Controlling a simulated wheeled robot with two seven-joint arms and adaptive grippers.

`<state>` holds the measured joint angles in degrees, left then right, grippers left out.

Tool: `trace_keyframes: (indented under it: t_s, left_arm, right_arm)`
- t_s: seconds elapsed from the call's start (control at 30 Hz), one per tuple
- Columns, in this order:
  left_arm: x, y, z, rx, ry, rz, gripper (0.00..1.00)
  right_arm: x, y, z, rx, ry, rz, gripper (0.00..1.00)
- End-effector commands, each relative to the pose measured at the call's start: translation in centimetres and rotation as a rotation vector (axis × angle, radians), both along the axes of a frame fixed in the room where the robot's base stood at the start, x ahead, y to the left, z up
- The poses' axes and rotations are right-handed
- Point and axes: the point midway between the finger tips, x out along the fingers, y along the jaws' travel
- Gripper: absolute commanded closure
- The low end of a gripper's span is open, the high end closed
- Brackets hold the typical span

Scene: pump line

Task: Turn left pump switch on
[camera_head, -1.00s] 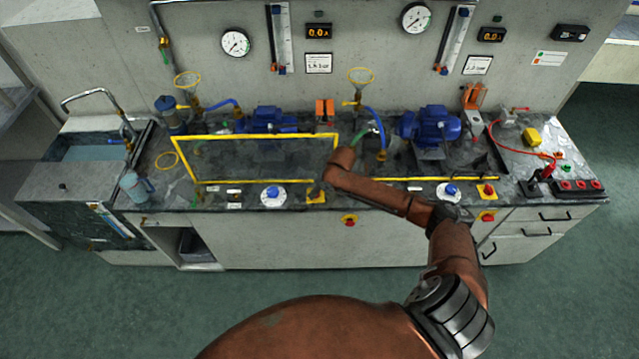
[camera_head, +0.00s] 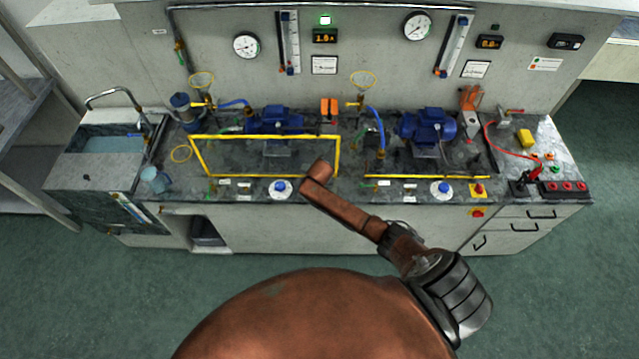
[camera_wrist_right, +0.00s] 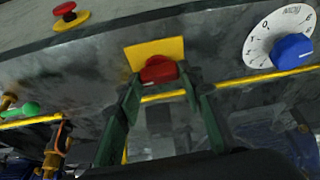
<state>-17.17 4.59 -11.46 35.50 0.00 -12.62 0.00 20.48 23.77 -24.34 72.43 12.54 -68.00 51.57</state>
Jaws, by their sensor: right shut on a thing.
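The left pump switch is a red rotary knob (camera_wrist_right: 160,69) on a yellow plate (camera_wrist_right: 154,49) in the right wrist view. My right gripper (camera_wrist_right: 160,82) has one dark green finger on each side of the knob and is shut on it. In the head view, my right arm hides this switch and the gripper's fingertips. The left pump (camera_head: 274,122) is blue and stands behind a yellow frame (camera_head: 265,137). Above it, a green lamp (camera_head: 325,20) is lit and an orange display (camera_head: 325,36) reads about 1.8 A. My left gripper is not in view.
A blue dial (camera_wrist_right: 292,51) sits beside the switch. A red mushroom button (camera_wrist_right: 67,12) is on the cabinet front. The right pump (camera_head: 428,125), its red switch (camera_head: 479,188) and a sink (camera_head: 105,144) are farther off. Green floor lies before the bench.

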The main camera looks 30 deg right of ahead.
Motion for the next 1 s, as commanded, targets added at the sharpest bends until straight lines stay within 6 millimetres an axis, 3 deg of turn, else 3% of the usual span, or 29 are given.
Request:
trace_keyframes:
  t_s: [0.73, 0.77, 1.0]
  left_arm:
    - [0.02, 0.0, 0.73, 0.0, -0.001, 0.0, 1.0]
    - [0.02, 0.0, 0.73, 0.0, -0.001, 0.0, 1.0]
    - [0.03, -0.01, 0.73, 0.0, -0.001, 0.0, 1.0]
  right_arm:
    - [0.07, 0.0, 0.01, 0.0, 0.0, -0.09, 0.9]
    - [0.06, -0.01, 0.01, 0.0, 0.0, -0.09, 0.64]
    - [0.07, 0.01, 0.02, 0.0, -0.001, -0.087, 0.48]
